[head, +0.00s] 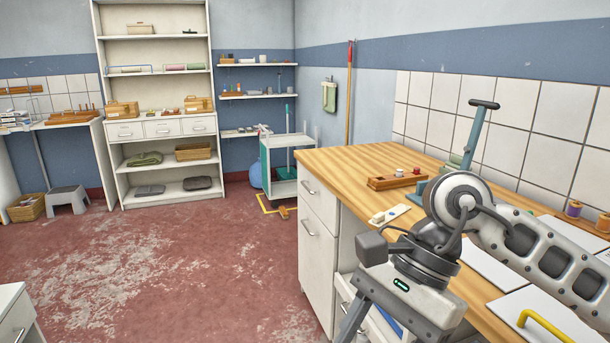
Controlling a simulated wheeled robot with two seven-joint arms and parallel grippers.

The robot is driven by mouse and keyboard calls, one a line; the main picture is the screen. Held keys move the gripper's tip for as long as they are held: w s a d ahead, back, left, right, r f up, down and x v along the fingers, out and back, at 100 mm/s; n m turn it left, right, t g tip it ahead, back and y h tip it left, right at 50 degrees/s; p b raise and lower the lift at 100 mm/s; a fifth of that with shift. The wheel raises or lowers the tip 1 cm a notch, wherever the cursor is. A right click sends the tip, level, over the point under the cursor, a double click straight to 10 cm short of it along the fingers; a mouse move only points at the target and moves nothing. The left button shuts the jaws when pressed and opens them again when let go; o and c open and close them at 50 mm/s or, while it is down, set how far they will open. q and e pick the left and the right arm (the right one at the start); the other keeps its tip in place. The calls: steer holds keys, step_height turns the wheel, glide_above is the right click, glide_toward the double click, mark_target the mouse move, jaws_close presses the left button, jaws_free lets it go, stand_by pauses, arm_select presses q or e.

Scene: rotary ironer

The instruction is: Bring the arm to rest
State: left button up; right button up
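My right arm (545,250) comes in from the right, in front of the wooden worktop (345,162). Its wrist bends down at the worktop's near edge. My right gripper (412,300) hangs below the wrist, in front of the white drawers, with a small green light on its body. One grey finger runs down to the lower edge of the picture. The fingertips are cut off, so I cannot tell how far apart they are or whether anything is between them. My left gripper is out of view.
The worktop holds a wooden tray with spools (395,180), a teal lever device (475,135), white panels and a yellow handle (545,325). White drawers (317,225) stand below. Shelves (165,170), a trolley (284,165) and a stool (68,198) are behind. The red floor at left is mostly clear.

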steer(key=s+a+r+m+g+y, duration=0.1)
steer(key=s+a+r+m+y, duration=0.15)
steer(key=a+m+y, duration=0.45)
steer(key=s+a+r+m+g+y, duration=0.1)
steer(key=a+r+m+y, duration=0.3)
steer(key=y, duration=0.4)
steer(key=w+d+f+m+t+h, duration=0.2)
steer(key=w+d+f+m+t, duration=0.15)
steer(key=m+t, duration=0.9)
steer(key=w+d+f+m+t+h, duration=0.1)
steer(key=w+d+f+m+t, duration=0.3)
steer(key=m+t, duration=0.85)
steer(key=d+f+m+g+h, duration=0.2)
steer(key=d+f+m+h, duration=0.3)
steer(key=f+m+h, duration=0.8)
steer(key=s+d+f+m+g, duration=0.2)
steer(key=s+f+m+g, duration=0.1)
steer(key=s+f+m, duration=0.2)
steer(key=s+d+f+m+g+h, duration=0.1)
steer(key=s+d+f+m+g, duration=0.2)
steer(key=f, duration=0.6)
steer(key=shift+s+m+g, duration=0.6)
steer(key=shift+s+m, duration=0.45)
steer(key=shift+m, duration=0.15)
